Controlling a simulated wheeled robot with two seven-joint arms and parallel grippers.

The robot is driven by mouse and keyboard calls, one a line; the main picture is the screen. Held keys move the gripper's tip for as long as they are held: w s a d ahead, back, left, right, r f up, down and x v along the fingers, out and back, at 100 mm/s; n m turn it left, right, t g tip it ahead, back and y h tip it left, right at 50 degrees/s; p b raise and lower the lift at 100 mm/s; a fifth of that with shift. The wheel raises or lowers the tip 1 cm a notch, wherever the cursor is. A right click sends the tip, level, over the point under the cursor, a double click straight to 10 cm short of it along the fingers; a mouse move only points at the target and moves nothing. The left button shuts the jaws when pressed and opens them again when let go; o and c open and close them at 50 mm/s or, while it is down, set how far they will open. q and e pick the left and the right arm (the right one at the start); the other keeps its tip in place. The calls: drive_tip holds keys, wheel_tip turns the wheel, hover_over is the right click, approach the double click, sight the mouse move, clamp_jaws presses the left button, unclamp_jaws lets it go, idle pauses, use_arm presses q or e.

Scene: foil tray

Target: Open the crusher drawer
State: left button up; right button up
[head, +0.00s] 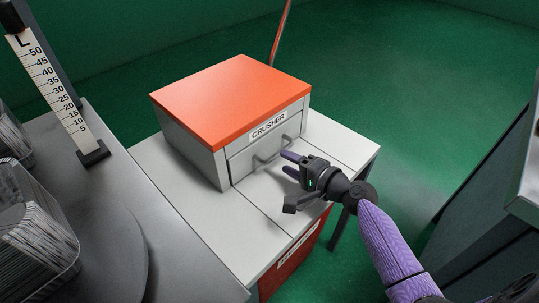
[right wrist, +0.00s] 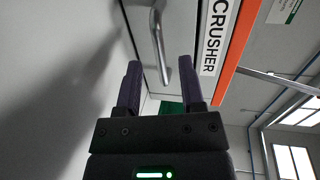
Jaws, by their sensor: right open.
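The crusher (head: 225,100) is a grey box with an orange top, standing on a light table in the head view. Its drawer (head: 247,158) faces front right, under the CRUSHER label (head: 268,125), and looks shut. The drawer has a curved metal handle (head: 270,155), which also shows in the right wrist view (right wrist: 157,45). My right gripper (head: 288,164) is open, with its fingers pointing at the handle. In the right wrist view the handle's end appears between the two fingertips (right wrist: 163,68); I cannot tell whether they touch it. My left gripper is not in view.
The light table (head: 185,195) has bare surface around the crusher. A height scale (head: 55,95) stands on the grey counter (head: 120,205) at left, near stacks of foil trays (head: 35,235). A red labelled panel (head: 290,262) is below the table. Dark furniture (head: 490,190) stands at right.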

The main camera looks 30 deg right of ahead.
sight(275, 155)
drive_tip(key=b+x, duration=0.1)
drive_tip(key=x, duration=0.4)
drive_tip(key=shift+f, duration=0.15)
clamp_jaws()
idle(0.8)
idle(0.3)
